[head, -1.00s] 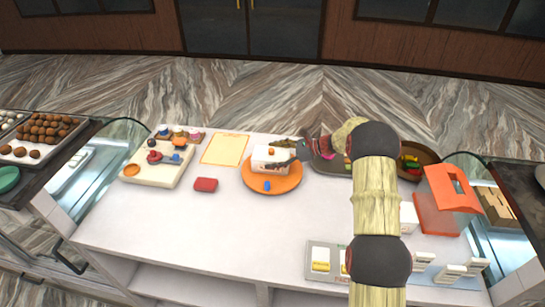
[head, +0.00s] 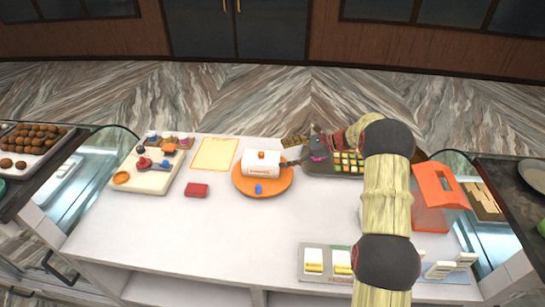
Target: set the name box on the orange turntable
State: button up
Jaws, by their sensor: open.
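The name box is a white box (head: 261,169) with a small orange knob-like piece on top and faint marks on its front side. It rests on the round orange turntable (head: 279,186), near its middle. A small blue piece (head: 258,189) lies on the turntable in front of the box. My gripper (head: 293,163) is open, just to the right of the box, with its fingers pointing left. Whether a finger touches the box cannot be told at this size.
A tray of small sweets (head: 348,170) lies right of the turntable, under my arm. An orange-topped container (head: 437,187) stands further right. A red block (head: 197,190), an orange-edged sheet (head: 214,154) and a cream tray (head: 147,184) lie to the left. The front middle counter is clear.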

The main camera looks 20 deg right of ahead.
jog(key=s+a+r+n+g+h, duration=0.25)
jog(key=s+a+r+n, duration=0.3)
jog(key=s+r, duration=0.45)
jog(key=s+a+r+n+g+h, duration=0.1)
jog(key=s+a+r+n+h, duration=0.55)
jog(key=s, duration=0.65)
jog(key=s+d+r+n+t+h, duration=0.1)
jog(key=s+n, duration=0.4)
jog(key=s, duration=0.7)
jog(key=s+d+r+n+t+h, duration=0.2)
jog(key=s+n, duration=0.3)
jog(key=s, duration=0.7)
jog(key=shift+s+n+t, duration=0.25)
jog(key=shift+n+t, duration=0.05)
jog(key=shift+t, duration=0.15)
jog(key=shift+d, duration=0.1)
notch_tip(320, 180, down, 6)
jog(key=b, duration=0.6)
jog(key=shift+f, duration=0.15)
